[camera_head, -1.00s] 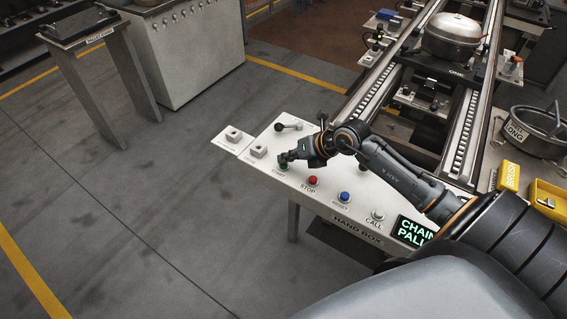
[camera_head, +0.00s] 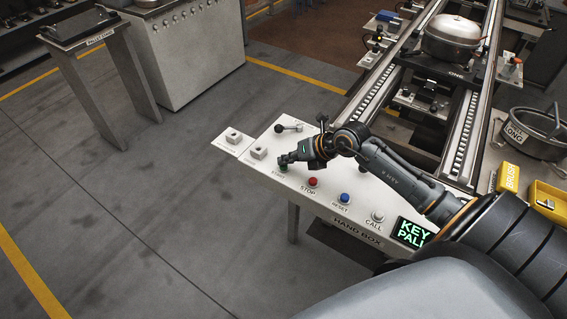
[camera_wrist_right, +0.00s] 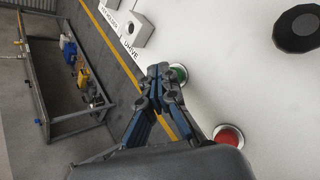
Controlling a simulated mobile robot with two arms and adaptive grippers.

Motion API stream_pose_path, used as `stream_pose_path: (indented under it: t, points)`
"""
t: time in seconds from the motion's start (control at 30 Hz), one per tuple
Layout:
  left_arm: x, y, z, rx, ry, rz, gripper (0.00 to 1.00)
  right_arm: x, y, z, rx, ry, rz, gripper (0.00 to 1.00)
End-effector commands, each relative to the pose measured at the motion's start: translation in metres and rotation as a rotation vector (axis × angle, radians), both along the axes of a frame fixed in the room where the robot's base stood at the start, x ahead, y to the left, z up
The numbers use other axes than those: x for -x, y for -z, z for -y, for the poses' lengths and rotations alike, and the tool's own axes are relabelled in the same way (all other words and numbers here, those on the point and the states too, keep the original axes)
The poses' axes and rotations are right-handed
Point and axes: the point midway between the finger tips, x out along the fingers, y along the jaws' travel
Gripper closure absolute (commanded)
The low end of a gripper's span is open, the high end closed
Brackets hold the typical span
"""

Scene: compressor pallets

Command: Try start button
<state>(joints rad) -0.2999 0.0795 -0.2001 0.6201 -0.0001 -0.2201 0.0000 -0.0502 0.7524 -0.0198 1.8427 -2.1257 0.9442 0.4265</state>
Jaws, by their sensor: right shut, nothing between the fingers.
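The green START button (camera_head: 283,168) sits at the left end of the white hand box panel (camera_head: 322,203). My right gripper (camera_head: 287,159) is shut and empty, its fingertips right at the START button and partly over it. In the right wrist view the closed fingertips (camera_wrist_right: 160,74) overlap the near side of the green button (camera_wrist_right: 179,74). I cannot tell whether they touch or press it. The red STOP button (camera_head: 313,181), blue RESET button (camera_head: 344,197) and white CALL button (camera_head: 377,215) stand in a row to the right. My left gripper is not in view.
A small display (camera_head: 412,233) reads "KEY PALL", partly hidden by my arm. Grey switch blocks (camera_head: 258,151) and a black-knobbed lever (camera_head: 287,127) are on the panel. Behind it a conveyor (camera_head: 465,130) carries a silver compressor (camera_head: 454,38).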

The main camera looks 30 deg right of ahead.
Motion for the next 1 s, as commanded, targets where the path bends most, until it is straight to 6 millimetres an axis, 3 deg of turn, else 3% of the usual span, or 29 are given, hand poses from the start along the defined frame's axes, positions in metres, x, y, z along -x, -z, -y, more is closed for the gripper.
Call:
stream_pose_path:
  t: [0.17,0.57,1.0]
  points:
    - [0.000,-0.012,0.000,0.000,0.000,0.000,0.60,0.000,-0.013,0.000,0.000,-0.001,-0.001,1.00]
    - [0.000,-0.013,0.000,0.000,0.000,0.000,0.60,0.000,-0.015,0.000,0.001,0.000,0.001,1.00]
    - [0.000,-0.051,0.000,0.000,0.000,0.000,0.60,0.000,-0.056,0.000,0.000,0.001,0.001,1.00]
